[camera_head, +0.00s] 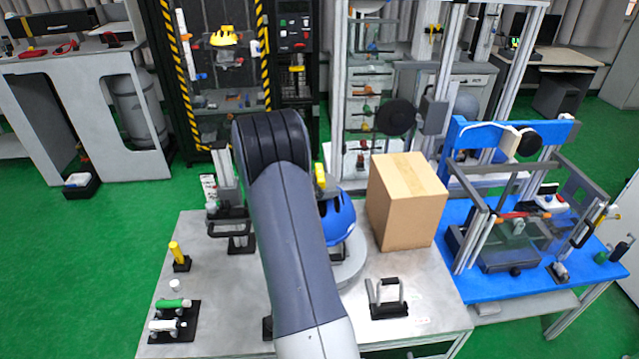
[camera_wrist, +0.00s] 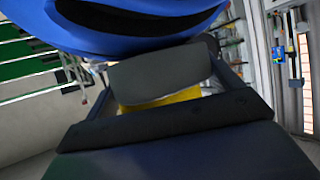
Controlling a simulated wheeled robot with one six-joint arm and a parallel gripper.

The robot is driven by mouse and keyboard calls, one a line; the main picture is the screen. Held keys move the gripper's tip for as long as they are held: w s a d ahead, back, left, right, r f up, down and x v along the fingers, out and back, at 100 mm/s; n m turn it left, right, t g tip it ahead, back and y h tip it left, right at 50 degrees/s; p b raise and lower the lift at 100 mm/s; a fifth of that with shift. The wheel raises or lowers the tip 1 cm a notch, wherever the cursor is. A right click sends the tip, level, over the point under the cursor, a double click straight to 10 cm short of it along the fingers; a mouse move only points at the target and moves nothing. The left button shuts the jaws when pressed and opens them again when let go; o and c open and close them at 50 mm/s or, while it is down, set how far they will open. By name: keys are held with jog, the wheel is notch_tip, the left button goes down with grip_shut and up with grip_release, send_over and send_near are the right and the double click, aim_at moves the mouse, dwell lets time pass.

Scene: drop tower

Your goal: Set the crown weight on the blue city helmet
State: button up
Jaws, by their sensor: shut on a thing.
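The blue city helmet (camera_head: 338,220) sits on a round grey stand on the metal table, partly hidden behind my arm. Its blue shell (camera_wrist: 140,25) fills the top of the wrist view. My gripper (camera_wrist: 162,95) is shut on the crown weight, whose yellow part (camera_wrist: 165,100) shows between the dark jaws. In the head view a yellow piece of the weight (camera_head: 320,178) shows at the helmet's upper left, beside my arm. The gripper is close to the helmet shell. Whether the weight touches the helmet cannot be told. My arm hides most of the gripper in the head view.
A cardboard box (camera_head: 408,203) stands just right of the helmet. A black-based handle fixture (camera_head: 387,300) is at the table's front right. A yellow piece (camera_head: 177,253) and a green-and-white one (camera_head: 173,304) are on the left. A blue bench (camera_head: 535,268) adjoins at right.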

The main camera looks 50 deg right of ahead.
jog(key=shift+f, duration=0.25)
dwell(0.4)
jog(key=o, duration=1.4)
jog(key=shift+o, duration=0.9)
jog(key=shift+a+f, duration=0.1)
jog(key=shift+f, duration=0.05)
jog(key=b+v, duration=0.2)
jog(key=v, duration=0.8)
jog(key=shift+a+r, duration=0.25)
jog(key=shift+r, duration=0.05)
jog(key=shift+d, duration=0.1)
